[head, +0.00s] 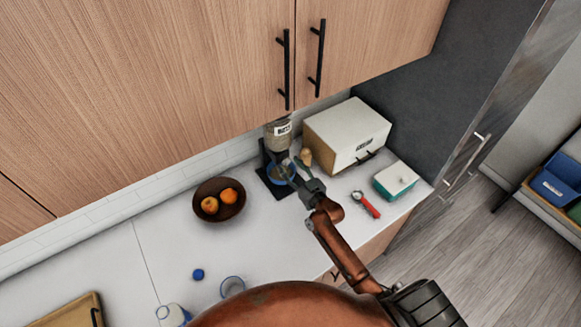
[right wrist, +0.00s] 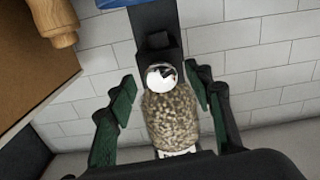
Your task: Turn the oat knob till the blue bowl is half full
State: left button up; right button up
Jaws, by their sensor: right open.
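The oat dispenser (head: 279,130) stands against the back wall, with a labelled clear container on a dark stand. The wrist view, upside down, shows its container of oats (right wrist: 172,118) and the round silver knob (right wrist: 162,76). My right gripper (head: 300,178) is in front of the stand. In the wrist view the right gripper (right wrist: 161,84) is open, one finger on each side of the knob, with visible gaps. The blue bowl (head: 277,174) sits under the dispenser, partly hidden by the gripper; its edge (right wrist: 113,3) shows in the wrist view. Its fill level cannot be told. My left gripper is out of view.
A white bread box (head: 345,135) stands right of the dispenser, with a wooden item (head: 306,157) between them. A fruit bowl (head: 219,211) is left. A red-handled tool (head: 367,204) and a teal-white box (head: 395,181) lie right. Cabinets (head: 365,45) overhang the counter.

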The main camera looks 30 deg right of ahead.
jog(key=shift+c, duration=0.4)
jog(key=c, duration=1.1)
jog(key=shift+m, duration=0.3)
jog(key=m+p, duration=0.1)
jog(key=m, duration=0.4)
jog(key=shift+r+m, duration=0.1)
jog(key=shift+m, duration=0.2)
jog(key=m+p, duration=0.1)
jog(key=m, duration=0.4)
jog(key=shift+a, duration=0.1)
jog(key=shift+m, duration=0.4)
